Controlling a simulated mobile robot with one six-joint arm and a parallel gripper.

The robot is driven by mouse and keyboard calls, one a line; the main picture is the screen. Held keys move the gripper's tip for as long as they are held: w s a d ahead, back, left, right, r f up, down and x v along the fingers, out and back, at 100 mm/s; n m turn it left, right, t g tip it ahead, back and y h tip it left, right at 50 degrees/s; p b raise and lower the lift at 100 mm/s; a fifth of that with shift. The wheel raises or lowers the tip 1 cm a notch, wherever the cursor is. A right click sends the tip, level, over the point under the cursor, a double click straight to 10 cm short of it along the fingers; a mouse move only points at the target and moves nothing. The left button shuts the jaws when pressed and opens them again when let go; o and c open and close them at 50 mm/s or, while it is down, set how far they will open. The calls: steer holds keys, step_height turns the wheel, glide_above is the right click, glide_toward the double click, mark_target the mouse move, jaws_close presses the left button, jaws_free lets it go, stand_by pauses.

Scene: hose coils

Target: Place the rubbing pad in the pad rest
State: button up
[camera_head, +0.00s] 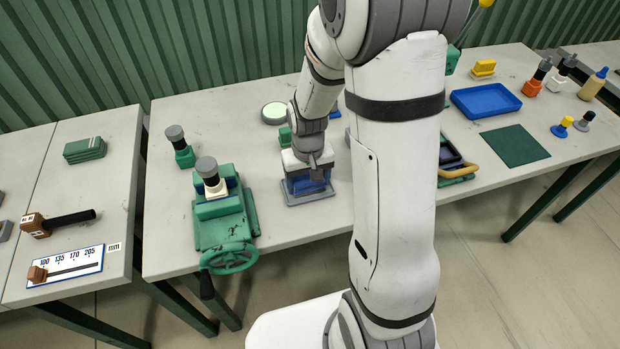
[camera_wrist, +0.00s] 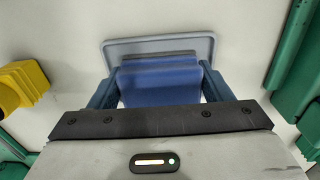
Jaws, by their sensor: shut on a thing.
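My gripper (camera_head: 308,178) points down near the middle of the main table. In the wrist view its two dark blue fingers (camera_wrist: 161,90) are shut on the sides of a blue block, which I take as the rubbing pad (camera_wrist: 160,88). The pad also shows in the head view (camera_head: 309,186), partly covered by the gripper. Right beneath it is a shallow grey tray with a raised rim, which I take as the pad rest (camera_wrist: 117,51); its rim also shows in the head view (camera_head: 312,200). I cannot tell whether the pad touches its floor.
A green vise (camera_head: 222,228) with a handwheel stands to the left. A green block (camera_head: 285,137) and a round pale-topped disc (camera_head: 274,113) are behind the gripper. A dark tray with a yellow handle (camera_head: 458,168), a blue tray (camera_head: 486,101) and a green mat (camera_head: 514,145) lie right.

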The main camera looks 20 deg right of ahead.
mark_target(308, 178)
steer(key=shift+f, duration=0.1)
steer(key=o, duration=0.4)
steer(key=shift+f, duration=0.1)
steer(key=o, duration=0.5)
step_height(308, 178, up, 11)
steer(key=shift+s+d+r+t, duration=0.1)
steer(key=shift+s+r+t, duration=0.35)
steer(key=shift+s+r, duration=1.35)
steer(key=shift+s+d+r+t, duration=0.1)
steer(key=shift+s+r+t, duration=0.65)
steer(key=shift+s, duration=1.9)
steer(key=shift+s+d+r+t, duration=0.1)
steer(key=shift+s+r+t, duration=0.1)
steer(key=shift+s+r, duration=1.7)
steer(key=shift+s+f, duration=0.35)
